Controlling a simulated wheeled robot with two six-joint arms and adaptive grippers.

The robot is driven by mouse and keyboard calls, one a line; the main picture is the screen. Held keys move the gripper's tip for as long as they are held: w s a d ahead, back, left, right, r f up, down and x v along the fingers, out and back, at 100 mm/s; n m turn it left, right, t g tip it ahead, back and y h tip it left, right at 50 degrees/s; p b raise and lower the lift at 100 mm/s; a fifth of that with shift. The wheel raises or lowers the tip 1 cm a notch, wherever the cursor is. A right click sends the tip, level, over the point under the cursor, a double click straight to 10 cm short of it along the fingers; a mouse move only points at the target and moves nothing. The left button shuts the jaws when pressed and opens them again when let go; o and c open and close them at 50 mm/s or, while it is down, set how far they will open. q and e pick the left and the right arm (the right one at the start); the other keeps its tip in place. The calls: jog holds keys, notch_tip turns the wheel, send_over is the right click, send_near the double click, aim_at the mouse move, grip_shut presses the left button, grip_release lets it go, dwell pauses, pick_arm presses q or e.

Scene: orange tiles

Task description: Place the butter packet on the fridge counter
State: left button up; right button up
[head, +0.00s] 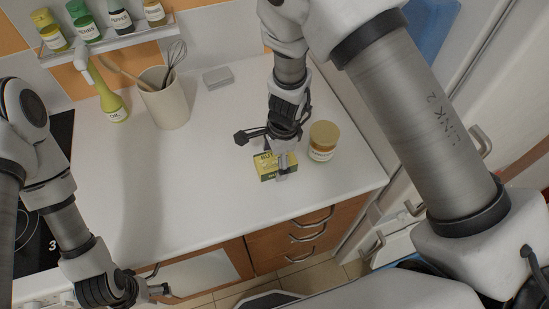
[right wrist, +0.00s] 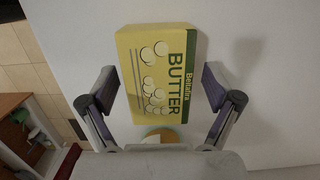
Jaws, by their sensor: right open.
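The yellow-green butter packet (head: 266,169) stands on the white counter (head: 215,185), partly hidden behind my right gripper (head: 262,151). In the right wrist view the butter packet (right wrist: 155,70) fills the middle, its label facing the camera. The open fingers of my right gripper (right wrist: 160,82) are on either side of it, with gaps showing near the fingertips. My left gripper (head: 153,289) hangs low at the left, away from the packet, in front of the cabinets; its jaws are too small to judge.
A jar with a tan lid (head: 323,140) stands just right of the packet. A utensil crock (head: 165,100), an oil bottle (head: 112,103) and a small grey box (head: 218,77) stand further back. A spice shelf (head: 115,38) is on the wall. The counter's left front is clear.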

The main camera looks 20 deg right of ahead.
jog(key=shift+r, duration=0.55)
notch_tip(320, 180, up, 11)
jog(key=d, duration=0.1)
jog(key=shift+d+r, duration=0.15)
jog(key=shift+d, duration=0.25)
